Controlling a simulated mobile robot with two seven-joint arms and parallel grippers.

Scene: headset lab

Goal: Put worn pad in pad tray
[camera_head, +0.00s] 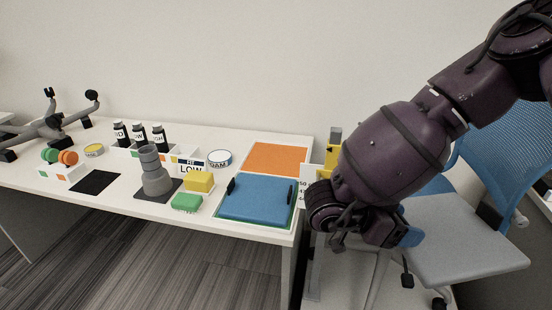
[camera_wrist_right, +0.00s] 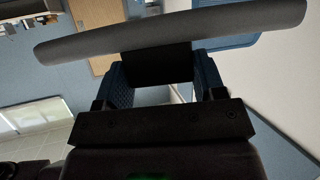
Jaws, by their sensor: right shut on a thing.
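In the right wrist view the gripper (camera_wrist_right: 155,80) holds a black handle (camera_wrist_right: 158,64) between blue fingers, and the grey pad (camera_wrist_right: 215,32) shows edge-on. A blue pad (camera_head: 255,200) with two black handles lies on a green-edged spot on the desk. An orange flat area (camera_head: 277,158) lies behind it, bare; I cannot tell which is the pad tray.
The white desk (camera_head: 120,205) also holds a grey stepped cylinder (camera_head: 154,172), yellow and green blocks (camera_head: 199,182), black bottles, round tins and a label reading LOW. A yellow post (camera_head: 333,150) stands by its right end. A blue chair (camera_head: 512,150) stands behind the grey pad.

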